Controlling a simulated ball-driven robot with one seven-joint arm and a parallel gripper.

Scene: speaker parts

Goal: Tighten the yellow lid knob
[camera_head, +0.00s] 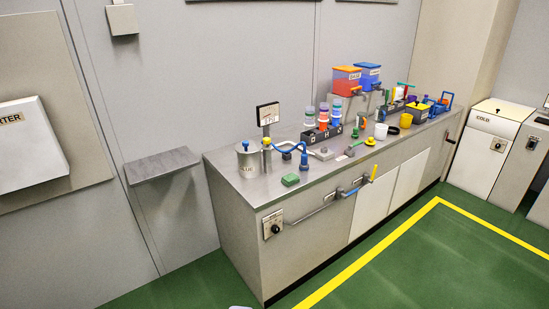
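Two yellow knob-like parts show in the head camera view, both small and far off. One yellow cap (267,141) sits on top of a slim pale cylinder at the left end of the counter, beside a metal pot with a blue knob (249,160). Another yellow round piece (370,141) lies low on the counter top further right. I cannot tell which is the lid knob, nor how tight either one is. My gripper does not show clearly; only a small pale shape is cut off at the bottom edge.
Green floor (400,265) in front is clear.

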